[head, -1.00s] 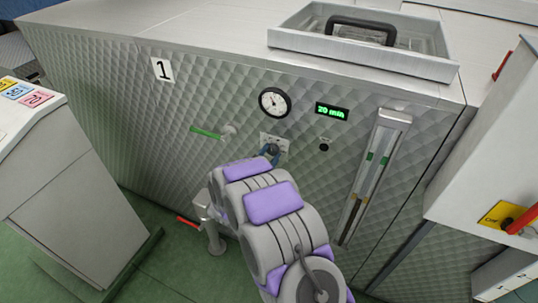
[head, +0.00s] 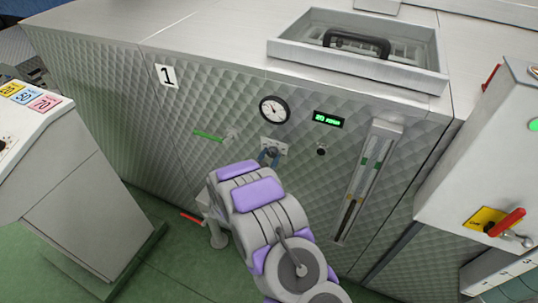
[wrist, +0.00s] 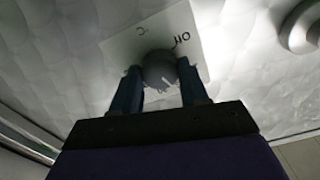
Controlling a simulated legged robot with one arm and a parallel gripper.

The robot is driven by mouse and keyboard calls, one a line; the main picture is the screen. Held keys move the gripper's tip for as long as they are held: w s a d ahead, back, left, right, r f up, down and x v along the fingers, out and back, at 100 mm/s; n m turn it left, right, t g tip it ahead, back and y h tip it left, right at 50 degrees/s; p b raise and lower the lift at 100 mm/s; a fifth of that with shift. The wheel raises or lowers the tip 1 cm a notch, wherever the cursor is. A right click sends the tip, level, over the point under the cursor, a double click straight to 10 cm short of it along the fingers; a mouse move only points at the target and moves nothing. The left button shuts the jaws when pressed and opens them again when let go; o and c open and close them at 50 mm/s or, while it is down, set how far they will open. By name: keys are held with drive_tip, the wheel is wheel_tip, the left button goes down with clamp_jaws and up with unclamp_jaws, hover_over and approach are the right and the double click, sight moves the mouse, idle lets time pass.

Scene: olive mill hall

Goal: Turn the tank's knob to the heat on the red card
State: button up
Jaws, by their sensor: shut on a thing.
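The tank (head: 190,120) is a quilted steel box with a "1" plate. Its knob (wrist: 158,68) is round and grey with a short white pointer line, in front of a white plate (wrist: 195,28) marked "C" and what looks like "110". My gripper (wrist: 157,84) has one finger on each side of the knob, shut on it. In the head view my gripper (head: 268,157) is at the knob plate (head: 273,145), and the knob is largely hidden there. The red card (head: 45,103) reads 70 and lies at the left, beside a blue card (head: 27,96) and a yellow one.
Above the knob are a round dial (head: 274,109) and a green display (head: 328,119), with a small black button (head: 322,149) below. A green lever (head: 208,136) is to the left, a sight glass (head: 366,180) to the right. A white box with a red handle (head: 506,222) stands at the right.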

drive_tip(key=shift+a, duration=0.1)
drive_tip(key=o, duration=1.1)
drive_tip(key=shift+c, duration=0.2)
drive_tip(key=p+v, duration=0.1)
drive_tip(key=v, duration=1.6)
drive_tip(key=shift+s+p, duration=0.15)
drive_tip(key=shift+p, duration=0.15)
drive_tip(key=shift+a, duration=0.1)
